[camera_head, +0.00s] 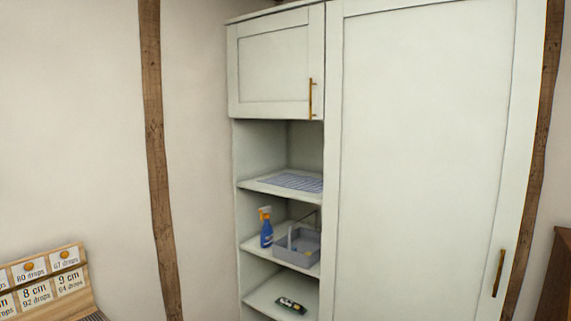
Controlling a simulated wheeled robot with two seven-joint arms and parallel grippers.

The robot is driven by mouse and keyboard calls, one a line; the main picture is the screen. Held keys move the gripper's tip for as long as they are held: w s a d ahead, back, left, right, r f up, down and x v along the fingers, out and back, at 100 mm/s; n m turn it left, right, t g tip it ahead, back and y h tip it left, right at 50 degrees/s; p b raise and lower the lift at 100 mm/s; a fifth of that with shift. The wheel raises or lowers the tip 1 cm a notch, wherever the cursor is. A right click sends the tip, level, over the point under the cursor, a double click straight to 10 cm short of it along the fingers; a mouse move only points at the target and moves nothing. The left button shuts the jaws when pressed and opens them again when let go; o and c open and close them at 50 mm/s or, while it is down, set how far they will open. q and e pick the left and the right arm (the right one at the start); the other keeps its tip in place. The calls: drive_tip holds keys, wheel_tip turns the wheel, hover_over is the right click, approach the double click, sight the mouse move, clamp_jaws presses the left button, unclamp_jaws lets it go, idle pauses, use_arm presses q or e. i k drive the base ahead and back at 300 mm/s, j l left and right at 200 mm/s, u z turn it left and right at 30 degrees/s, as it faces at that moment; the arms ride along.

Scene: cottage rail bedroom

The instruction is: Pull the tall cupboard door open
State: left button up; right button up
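The tall cupboard door (425,160) is a pale, flat-panelled door on the right side of the cupboard. It looks shut, flush with the frame. Its brass bar handle (498,273) is upright near the door's lower right edge in the head view. The bottom of the door is cut off by the frame. Neither of my grippers shows in the head view.
Left of the door are a small upper door (275,65) with a brass handle and open shelves (262,183). The shelves hold a blue spray bottle (266,232) and a grey caddy (284,249). Brown furniture (556,280) stands at the right edge.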

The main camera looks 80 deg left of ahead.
sight(431, 106)
drive_tip(key=u, duration=1.8)
drive_tip(key=i+l+u, duration=0.55)
drive_tip(key=k+j, duration=0.05)
